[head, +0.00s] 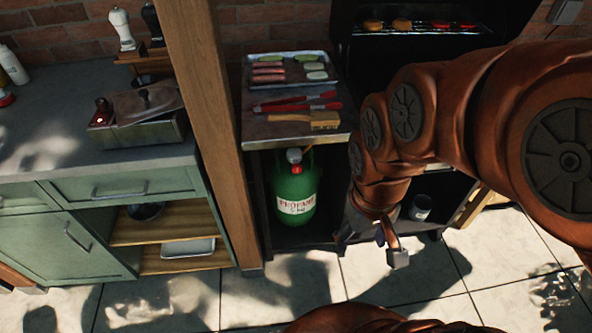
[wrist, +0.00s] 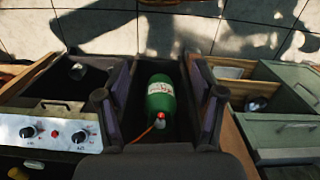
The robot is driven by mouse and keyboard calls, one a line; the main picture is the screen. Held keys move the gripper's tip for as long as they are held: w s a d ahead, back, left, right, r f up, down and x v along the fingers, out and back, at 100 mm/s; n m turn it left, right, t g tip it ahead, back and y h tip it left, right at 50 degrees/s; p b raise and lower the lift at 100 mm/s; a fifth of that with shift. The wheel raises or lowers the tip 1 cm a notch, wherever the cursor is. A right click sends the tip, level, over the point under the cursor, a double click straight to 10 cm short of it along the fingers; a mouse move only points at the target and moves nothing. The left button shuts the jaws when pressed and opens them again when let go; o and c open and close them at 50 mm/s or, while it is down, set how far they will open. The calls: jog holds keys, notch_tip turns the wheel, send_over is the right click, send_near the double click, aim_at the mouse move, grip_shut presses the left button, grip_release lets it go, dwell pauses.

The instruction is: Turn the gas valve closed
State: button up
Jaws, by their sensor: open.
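A green propane tank (head: 294,190) with a white label stands upright in the open compartment of the grill cart, left of my gripper. Its gas valve (head: 294,157) on top is grey with a red part below. The wrist view shows the tank (wrist: 160,97) upside down, with the valve (wrist: 160,123) toward the bottom and an orange hose (wrist: 141,135) beside it. My gripper (head: 369,246) is open and empty, in front of the cart and apart from the tank. In the wrist view its fingers (wrist: 160,98) frame the tank. The valve's setting cannot be told.
A wooden post (head: 205,120) stands left of the tank compartment. The cart's side shelf (head: 275,128) above the tank holds a food tray (head: 290,69), red tongs and a wooden brush. The lit grill (head: 420,32) is to the right. Tiled floor (head: 300,285) in front is clear.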

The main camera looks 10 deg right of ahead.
jog(key=w+f+n+t+b, duration=0.1)
jog(key=w+f+t+b, duration=0.2)
jog(key=w+f+b, duration=0.55)
jog(key=w+f+t+y+b, duration=0.1)
jog(key=w+f+t+b, duration=0.25)
jog(key=w+f, duration=0.85)
jog(key=w+f+n+t+b, duration=0.1)
jog(key=w+f+t+b, duration=0.35)
jog(key=w, duration=0.95)
jog(key=t+b, duration=0.3)
jog(key=b, duration=0.3)
send_near(298, 170)
notch_tip(298, 170, up, 3)
jog(key=s+a, duration=0.2)
jog(key=w+d+f+t+b, duration=0.1)
jog(key=w+f+t+b, duration=0.3)
jog(key=f+b, duration=0.3)
jog(key=shift+t, duration=0.3)
jog(key=shift+w+f+b, duration=0.15)
jog(key=shift+w+b, duration=0.9)
jog(key=shift+w, duration=3)
jog(key=shift+c, duration=0.2)
jog(key=c, duration=1.1)
